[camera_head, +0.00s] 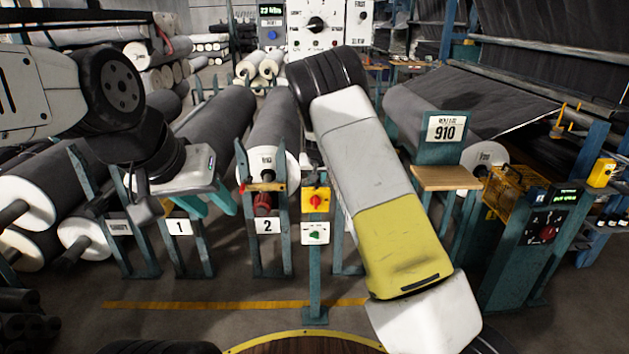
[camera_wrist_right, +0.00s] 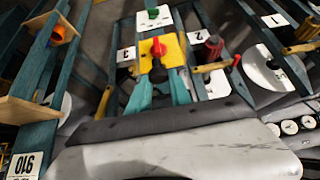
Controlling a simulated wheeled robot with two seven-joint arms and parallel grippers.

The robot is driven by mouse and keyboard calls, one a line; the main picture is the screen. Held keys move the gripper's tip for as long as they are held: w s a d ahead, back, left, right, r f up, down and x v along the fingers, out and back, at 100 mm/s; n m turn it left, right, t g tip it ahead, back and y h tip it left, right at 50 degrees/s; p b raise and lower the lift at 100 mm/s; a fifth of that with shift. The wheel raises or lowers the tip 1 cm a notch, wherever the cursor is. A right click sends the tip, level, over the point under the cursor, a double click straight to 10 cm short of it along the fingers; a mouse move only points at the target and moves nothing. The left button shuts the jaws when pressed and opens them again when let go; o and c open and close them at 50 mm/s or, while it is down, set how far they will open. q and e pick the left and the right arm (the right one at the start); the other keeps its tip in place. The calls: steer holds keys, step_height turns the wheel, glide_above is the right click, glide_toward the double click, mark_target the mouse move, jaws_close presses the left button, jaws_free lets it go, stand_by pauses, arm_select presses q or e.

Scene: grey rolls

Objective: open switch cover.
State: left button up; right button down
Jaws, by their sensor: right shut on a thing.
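A yellow switch box (camera_head: 316,200) with a red knob stands on a teal post at centre; the right wrist view shows it too, upside down (camera_wrist_right: 171,44). Below it is a white plate with a green knob (camera_head: 316,233). My right gripper (camera_wrist_right: 158,80) has its two teal fingers beside the yellow box, closed on a small dark part between them that I take for the switch cover; its outline is unclear. In the head view my right arm hides that gripper. My left gripper (camera_head: 209,203) hangs at left, fingers apart, empty.
Teal roll stands marked 1 (camera_head: 180,228) and 2 (camera_head: 268,226) hold large grey rolls. A stand marked 910 (camera_head: 442,132) and a control post (camera_head: 540,235) stand at right. A yellow line (camera_head: 200,304) crosses the clear floor in front.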

steer(key=shift+w+r, duration=0.25)
steer(key=shift+w, duration=0.1)
stand_by(0.3)
steer(key=c, duration=1.2)
jaws_free()
steer(key=v, duration=0.7)
steer(key=shift+s+r, duration=0.25)
